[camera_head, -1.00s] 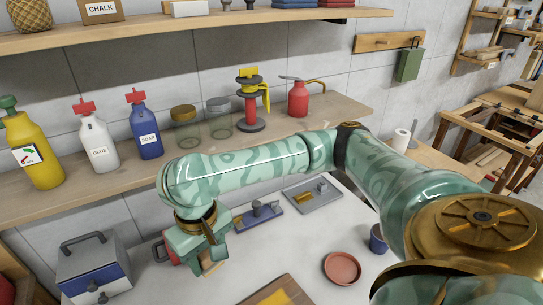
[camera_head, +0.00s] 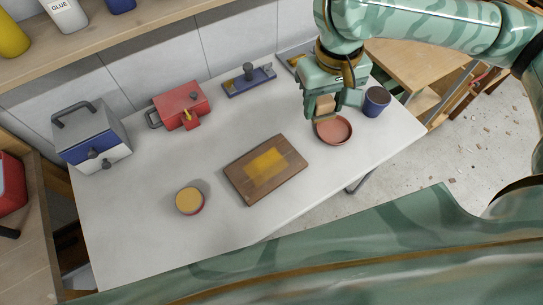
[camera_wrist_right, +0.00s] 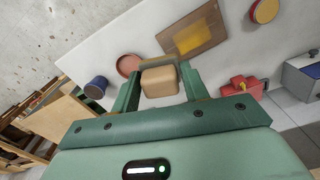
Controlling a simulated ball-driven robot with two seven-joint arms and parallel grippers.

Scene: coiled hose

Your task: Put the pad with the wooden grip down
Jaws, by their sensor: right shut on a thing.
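My right gripper (camera_head: 325,104) is shut on the tan wooden grip (camera_head: 324,109) of the pad, above the table at the far left edge of the red-brown dish (camera_head: 336,132). In the right wrist view the wooden grip (camera_wrist_right: 160,82) sits between the two fingers of my right gripper (camera_wrist_right: 159,87). The pad's underside is hidden, and I cannot tell whether it touches the dish. My left gripper is not in view.
The white table (camera_head: 130,205) holds a board with a yellow patch (camera_head: 268,168), a yellow-topped round thing (camera_head: 189,201), a blue cup (camera_head: 376,101), a red box (camera_head: 182,105), a blue tool tray (camera_head: 248,81) and a grey-blue case (camera_head: 92,137). Front left is clear.

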